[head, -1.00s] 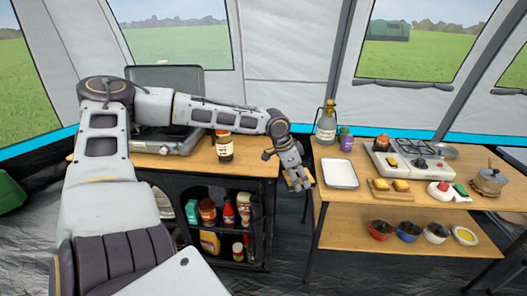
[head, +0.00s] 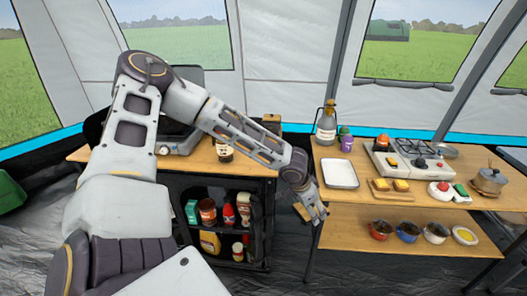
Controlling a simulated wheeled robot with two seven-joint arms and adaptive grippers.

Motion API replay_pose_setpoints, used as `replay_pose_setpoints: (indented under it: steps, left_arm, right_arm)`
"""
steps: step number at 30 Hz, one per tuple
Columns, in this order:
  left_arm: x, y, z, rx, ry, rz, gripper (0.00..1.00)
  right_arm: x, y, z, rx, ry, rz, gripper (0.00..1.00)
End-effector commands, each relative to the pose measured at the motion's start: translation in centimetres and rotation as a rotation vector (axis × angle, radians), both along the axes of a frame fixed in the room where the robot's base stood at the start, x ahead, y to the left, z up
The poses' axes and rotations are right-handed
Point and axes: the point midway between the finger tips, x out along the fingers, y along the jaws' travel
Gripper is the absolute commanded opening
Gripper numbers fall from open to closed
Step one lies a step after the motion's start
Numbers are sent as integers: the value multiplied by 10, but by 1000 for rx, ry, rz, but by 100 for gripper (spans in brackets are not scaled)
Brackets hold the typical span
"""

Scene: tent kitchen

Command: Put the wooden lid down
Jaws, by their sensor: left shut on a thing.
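My left gripper (head: 316,213) hangs low at the left end of the right-hand table, in front of the gap between the two tables. It is shut on a small flat tan piece, which looks like the wooden lid (head: 302,212). The lid shows at the left of the fingers, tilted and partly hidden by them. I cannot tell whether it touches the table's edge. My right gripper is not in view.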

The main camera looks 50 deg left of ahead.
Motion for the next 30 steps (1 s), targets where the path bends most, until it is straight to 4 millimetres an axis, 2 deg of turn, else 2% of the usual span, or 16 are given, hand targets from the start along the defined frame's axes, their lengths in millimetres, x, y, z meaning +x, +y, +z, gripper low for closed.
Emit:
replay_pose_setpoints:
  steps: [30]
  left_arm:
    - [-21,-76,-73,0,1,237,54]
  right_arm:
    - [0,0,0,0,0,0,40]
